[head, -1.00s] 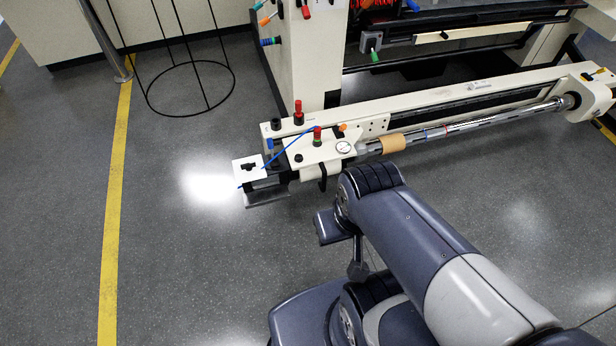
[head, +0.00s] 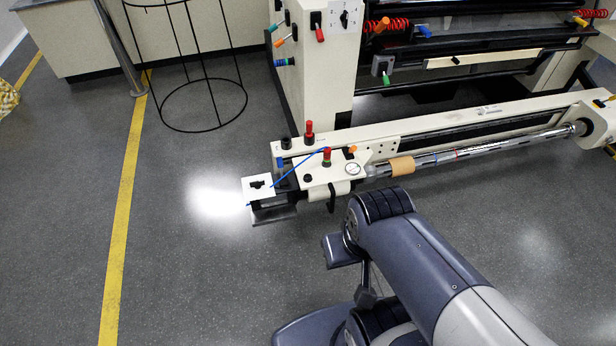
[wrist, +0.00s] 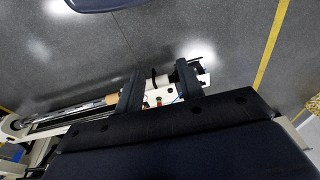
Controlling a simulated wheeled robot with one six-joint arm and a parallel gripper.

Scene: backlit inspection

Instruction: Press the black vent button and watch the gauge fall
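A small round white-faced gauge (head: 353,169) sits on the cream panel at the left end of the long rail unit in the head view. Its reading is too small to tell. A small black button (head: 308,178) is on the same panel, left of the gauge, near a red-topped knob (head: 327,157). A larger black knob (head: 286,143) stands at the back. In the wrist view, my gripper (wrist: 158,80) is open and empty, with part of the panel showing between its fingers. No fingers can be made out in the head view. Which black control is the vent is unreadable.
A chrome roller (head: 470,150) with a tan sleeve (head: 401,166) runs right from the panel. A white plate (head: 258,188) with a blue line beside it juts out left. A black wire frame (head: 205,105) stands behind. Floor left of the unit is clear.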

